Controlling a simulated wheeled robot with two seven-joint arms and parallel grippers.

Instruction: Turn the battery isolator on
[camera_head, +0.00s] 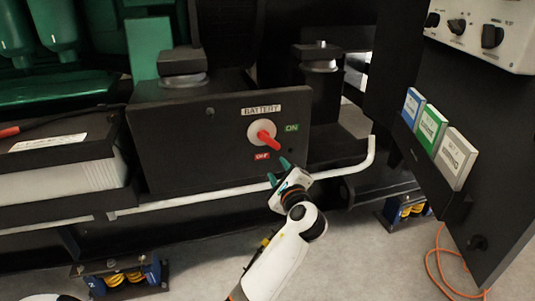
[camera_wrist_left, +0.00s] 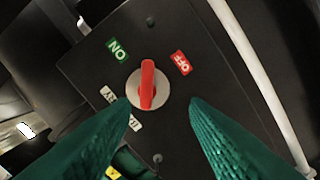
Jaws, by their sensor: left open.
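The battery isolator has a red lever (camera_head: 267,139) on a pale round disc, on the face of a black box (camera_head: 180,150) under a BATTERY label (camera_head: 262,110). A green ON label (camera_head: 291,127) is to its right and a red OFF label (camera_head: 262,156) below. The lever points down-right, between the two labels. My left gripper (camera_head: 278,170) is open and empty, below and right of the lever. In the left wrist view the lever (camera_wrist_left: 148,84) shows beyond its two green fingers, not between their tips. My right gripper is not in view.
A white rail (camera_head: 220,195) runs below the box and bends up at the right. A black panel with blue, green and grey booklets (camera_head: 457,158) stands at the right. A box with a red-ended cable (camera_head: 60,160) is at the left. An orange cable (camera_head: 440,270) lies at lower right.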

